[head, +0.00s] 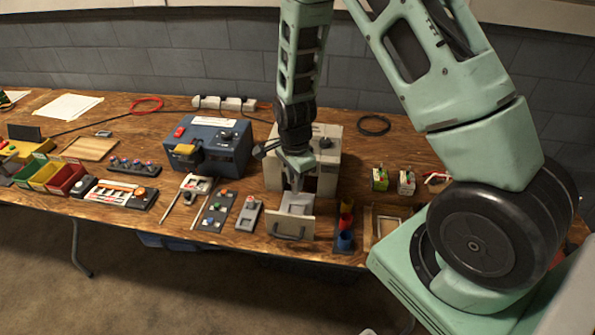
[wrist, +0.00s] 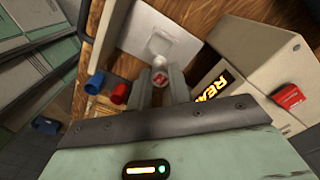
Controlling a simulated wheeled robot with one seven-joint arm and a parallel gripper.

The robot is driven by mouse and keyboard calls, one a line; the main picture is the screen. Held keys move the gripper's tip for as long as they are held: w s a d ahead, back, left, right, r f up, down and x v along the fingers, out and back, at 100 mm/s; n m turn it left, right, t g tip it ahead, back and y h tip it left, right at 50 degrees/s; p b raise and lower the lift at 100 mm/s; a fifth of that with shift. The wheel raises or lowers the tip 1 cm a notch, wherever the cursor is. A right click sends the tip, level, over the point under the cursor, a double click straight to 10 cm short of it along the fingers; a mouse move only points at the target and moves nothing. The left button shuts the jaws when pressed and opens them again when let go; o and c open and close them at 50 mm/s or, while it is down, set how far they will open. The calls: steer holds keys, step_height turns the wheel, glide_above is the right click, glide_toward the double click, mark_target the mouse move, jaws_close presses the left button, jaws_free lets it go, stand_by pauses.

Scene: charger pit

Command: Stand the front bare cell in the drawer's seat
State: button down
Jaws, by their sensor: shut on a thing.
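My gripper (wrist: 160,88) is shut on a small cell (wrist: 158,77), whose pale round end with a red mark shows between the fingers in the wrist view. In the head view my gripper (head: 297,182) points down over the open drawer (head: 291,228) of the beige charger (head: 273,178), and the cell cannot be made out there. The drawer (wrist: 135,30) has a pale floor with a raised square seat (wrist: 161,46), just beyond the cell in the wrist view. Whether the cell touches the seat I cannot tell; the fingers hide its lower part.
A red cup (head: 347,207) and a blue cup (head: 345,241) stand right of the drawer. A grey device (head: 247,214) lies close to its left. A blue machine (head: 222,150) stands behind left, and two small boxes (head: 380,179) stand at the right. The wrist view shows a lit display (wrist: 217,84).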

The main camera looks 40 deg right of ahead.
mark_target(295, 193)
steer(key=shift+f+b, duration=2.5)
steer(key=shift+f, duration=0.8)
steer(key=shift+f+b, duration=0.4)
steer(key=shift+f, duration=0.35)
steer(key=c, duration=1.2)
jaws_free()
steer(key=shift+r, duration=0.1)
steer(key=shift+r+p, duration=3)
steer(key=shift+r, duration=0.45)
